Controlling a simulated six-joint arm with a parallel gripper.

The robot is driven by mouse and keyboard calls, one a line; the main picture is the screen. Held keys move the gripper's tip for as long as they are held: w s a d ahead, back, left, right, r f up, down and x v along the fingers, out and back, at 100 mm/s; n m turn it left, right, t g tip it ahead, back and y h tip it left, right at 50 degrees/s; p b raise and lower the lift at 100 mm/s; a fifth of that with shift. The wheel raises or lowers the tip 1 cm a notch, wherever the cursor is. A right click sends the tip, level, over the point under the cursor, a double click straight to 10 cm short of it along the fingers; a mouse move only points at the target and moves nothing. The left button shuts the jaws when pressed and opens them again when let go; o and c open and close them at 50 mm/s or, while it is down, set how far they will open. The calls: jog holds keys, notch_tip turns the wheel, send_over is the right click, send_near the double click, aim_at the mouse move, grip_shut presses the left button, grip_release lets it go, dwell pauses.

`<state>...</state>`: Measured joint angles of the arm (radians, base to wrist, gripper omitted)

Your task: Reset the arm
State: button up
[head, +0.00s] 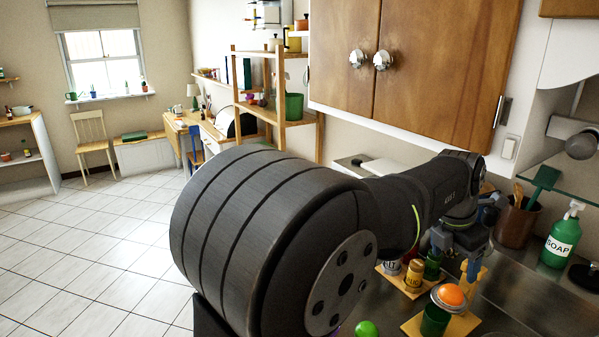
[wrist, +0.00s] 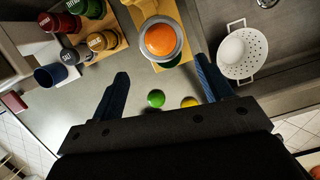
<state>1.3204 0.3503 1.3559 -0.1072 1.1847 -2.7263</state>
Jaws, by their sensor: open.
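My arm reaches from the front of the head view to the counter at the right. My gripper (head: 472,262) is small and partly hidden there. In the wrist view my gripper (wrist: 161,72) has its two blue fingers spread wide, with nothing held between them. A green round thing (wrist: 156,98) and a yellow one (wrist: 189,102) lie below the fingers in the picture.
Several labelled jars (head: 415,272) stand on a wooden stand. A dark blue cup (wrist: 50,76) and a white colander (wrist: 243,53) lie to either side. A soap bottle (head: 562,240) and a utensil pot (head: 515,222) stand at the right. Wall cabinets (head: 430,70) hang above the counter.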

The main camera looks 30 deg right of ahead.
aim_at(451, 289)
jog(key=x, duration=1)
jog(key=shift+a+f, duration=0.15)
notch_tip(451, 289, up, 3)
jog(key=shift+r, duration=0.75)
